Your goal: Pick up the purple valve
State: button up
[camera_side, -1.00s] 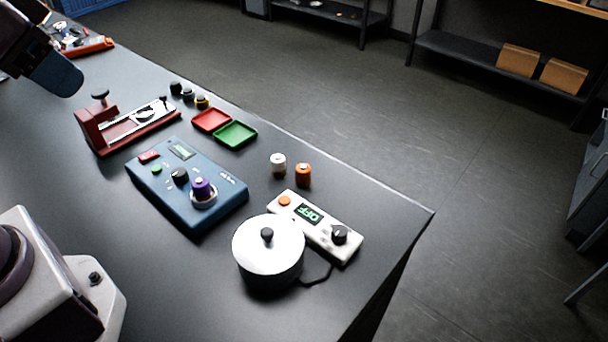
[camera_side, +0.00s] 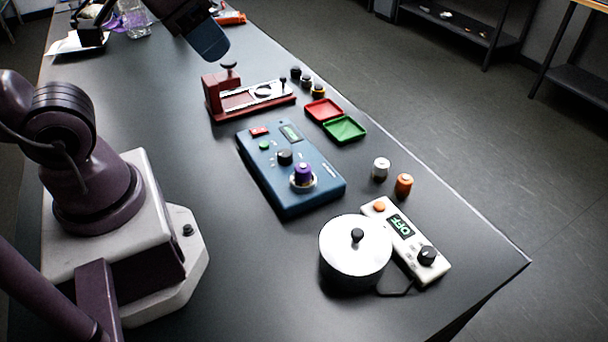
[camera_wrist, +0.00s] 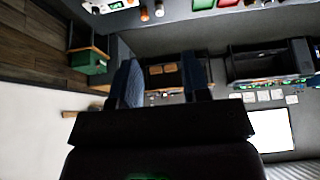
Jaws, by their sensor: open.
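The purple valve (camera_side: 302,173) stands upright in a pale ring on the blue tester box (camera_side: 291,167), near the box's front right end in the side view. My gripper's blue finger end (camera_side: 209,42) shows at the top of the side view, raised, well behind and left of the valve. In the wrist view my gripper (camera_wrist: 160,76) has its two blue fingers apart with nothing between them. The valve cannot be made out in the wrist view.
A silver pot (camera_side: 355,250) and white controller (camera_side: 405,240) reading OFF stand right of the box. White (camera_side: 380,168) and orange (camera_side: 403,184) caps, a green tray (camera_side: 344,129), a red tray (camera_side: 323,110) and a red press (camera_side: 245,95) are nearby. The table's right edge is close.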

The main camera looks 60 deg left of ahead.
jog(key=o, duration=0.4)
